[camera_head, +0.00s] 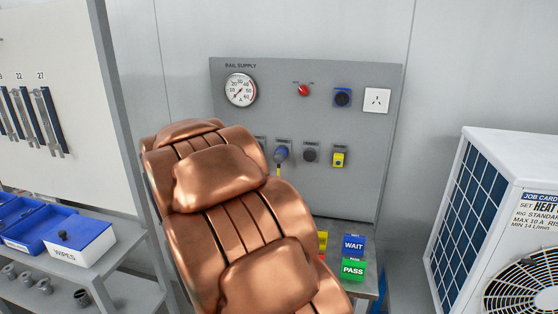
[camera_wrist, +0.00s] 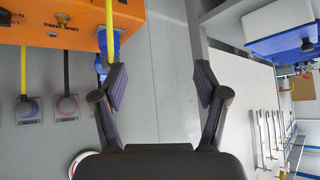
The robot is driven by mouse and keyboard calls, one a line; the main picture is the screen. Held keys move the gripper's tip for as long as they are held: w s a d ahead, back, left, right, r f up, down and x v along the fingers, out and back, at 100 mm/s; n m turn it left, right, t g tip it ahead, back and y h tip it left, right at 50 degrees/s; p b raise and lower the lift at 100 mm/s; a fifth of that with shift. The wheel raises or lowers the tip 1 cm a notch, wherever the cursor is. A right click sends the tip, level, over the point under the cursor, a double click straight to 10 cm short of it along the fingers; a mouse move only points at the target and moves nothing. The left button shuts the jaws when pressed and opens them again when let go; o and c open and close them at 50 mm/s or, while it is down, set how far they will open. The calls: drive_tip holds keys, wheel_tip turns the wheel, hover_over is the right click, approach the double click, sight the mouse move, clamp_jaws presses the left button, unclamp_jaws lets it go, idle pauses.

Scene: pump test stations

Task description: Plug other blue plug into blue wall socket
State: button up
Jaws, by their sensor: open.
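My gripper (camera_wrist: 160,85) is open and empty in the wrist view, with a grey surface beyond its fingers. A blue plug (camera_wrist: 103,66) with a yellow cable is beside the left fingertip at the edge of an orange box; I cannot tell whether they touch. In the head view, a blue-framed socket (camera_head: 342,98) with a dark centre is at the upper right of the grey wall panel (camera_head: 230,130). Another blue plug (camera_head: 281,154) with a yellow cable sits in the panel's lower row. My copper arm hides the gripper and the lower left of the panel there.
The orange box (camera_wrist: 60,22) fills the wrist view's upper left, with cables hanging to round fittings (camera_wrist: 66,106). In the head view, a shelf with blue bins (camera_head: 30,222) is left and a white cooling unit (camera_head: 510,160) is right. Coloured blocks (camera_head: 354,246) stand below the panel.

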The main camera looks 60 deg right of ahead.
drive_tip(key=w+d+m+h, duration=0.2)
drive_tip(key=w+d+h, duration=0.1)
drive_tip(key=d, duration=0.7)
drive_tip(key=m+g+h+b, duration=0.1)
drive_tip(key=m+h+b, duration=0.3)
drive_tip(key=h, duration=0.6)
approach(280, 156)
drive_tip(key=w+d+f+m, duration=0.1)
drive_tip(key=w+d+f, duration=0.1)
drive_tip(key=w+d, duration=0.1)
drive_tip(key=shift+s+d+r+m+g+p, duration=0.25)
drive_tip(key=shift+s+d+m+g+p, duration=0.05)
drive_tip(key=shift+p, duration=0.15)
drive_tip(key=shift+w+d+r+p, duration=0.1)
drive_tip(key=shift+w+d+p, duration=0.2)
drive_tip(key=shift+d, duration=0.3)
drive_tip(key=shift+p+x, duration=1.4)
drive_tip(key=shift+x, duration=2.4)
